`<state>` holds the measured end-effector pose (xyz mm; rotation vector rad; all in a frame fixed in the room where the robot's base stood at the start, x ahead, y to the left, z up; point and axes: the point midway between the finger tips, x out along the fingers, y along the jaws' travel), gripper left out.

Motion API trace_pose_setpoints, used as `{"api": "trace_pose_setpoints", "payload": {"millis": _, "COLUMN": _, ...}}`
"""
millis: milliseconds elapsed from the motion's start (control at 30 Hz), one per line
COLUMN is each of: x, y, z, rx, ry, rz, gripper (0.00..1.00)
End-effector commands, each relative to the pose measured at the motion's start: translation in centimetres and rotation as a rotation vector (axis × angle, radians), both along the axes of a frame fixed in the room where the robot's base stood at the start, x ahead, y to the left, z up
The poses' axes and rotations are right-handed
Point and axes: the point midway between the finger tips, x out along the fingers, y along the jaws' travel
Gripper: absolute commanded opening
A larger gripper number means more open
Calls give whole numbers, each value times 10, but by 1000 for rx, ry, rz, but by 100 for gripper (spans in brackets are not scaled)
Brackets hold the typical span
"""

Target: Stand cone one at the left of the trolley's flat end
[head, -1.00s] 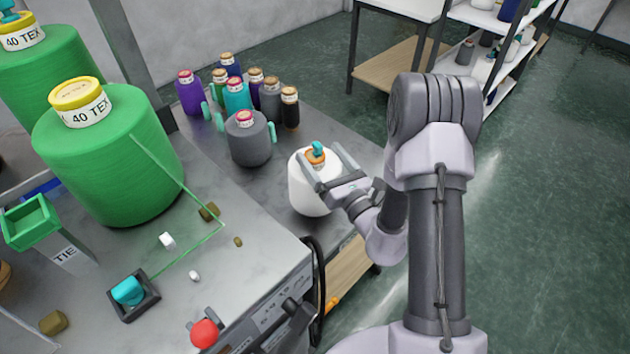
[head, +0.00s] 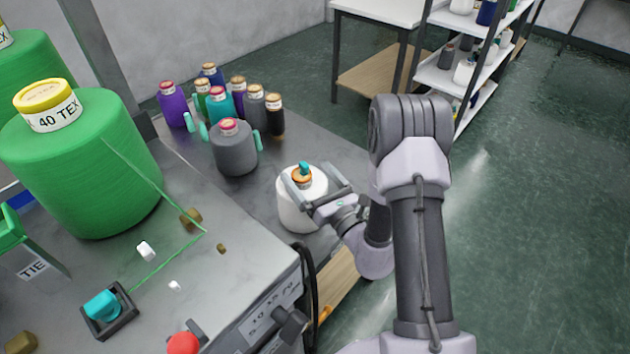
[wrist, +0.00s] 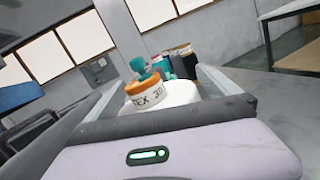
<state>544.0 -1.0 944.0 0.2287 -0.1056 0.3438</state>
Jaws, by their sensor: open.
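A white cone (head: 300,213) with an orange top band and a teal knob stands upright on a grey top (head: 268,162), perhaps the trolley. No number marks it as cone one. My gripper (head: 304,172) is open, its fingers at either side of the white cone's upper part. I cannot tell whether they touch it. In the wrist view the white cone (wrist: 180,95) sits between the fingers, and its band reads "TEX 30". A dark grey cone (head: 235,152) with teal side pieces stands behind it.
Several smaller purple, teal, grey and black cones (head: 223,107) cluster at the back. A machine bench at left holds a large green cone (head: 85,170), a red knob (head: 183,343) and a teal piece (head: 103,304) in a black tray. A shelf rack (head: 460,77) stands at back right.

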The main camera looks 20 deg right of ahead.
Motion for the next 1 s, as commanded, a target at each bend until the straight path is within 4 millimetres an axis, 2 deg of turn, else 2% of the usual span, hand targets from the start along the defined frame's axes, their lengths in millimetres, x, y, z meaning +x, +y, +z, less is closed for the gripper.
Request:
{"api": "trace_pose_setpoints", "payload": {"millis": 67, "x": -7, "y": -4, "z": -1, "rx": 1, "ry": 2, "rz": -3, "gripper": 100}}
{"api": "trace_pose_setpoints", "payload": {"millis": 400, "x": -79, "y": -29, "z": -14, "rx": 3, "ry": 3, "rz": -4, "gripper": 100}}
{"api": "trace_pose_setpoints", "payload": {"millis": 533, "x": -100, "y": -36, "z": -16, "rx": 1, "ry": 3, "rz": -4, "gripper": 100}}
{"api": "trace_pose_setpoints", "payload": {"millis": 700, "x": -112, "y": -39, "z": -16, "rx": 1, "ry": 1, "rz": -1, "gripper": 100}}
{"api": "trace_pose_setpoints", "payload": {"millis": 1000, "x": -113, "y": -39, "z": -16, "rx": 0, "ry": 0, "rz": 0, "gripper": 100}}
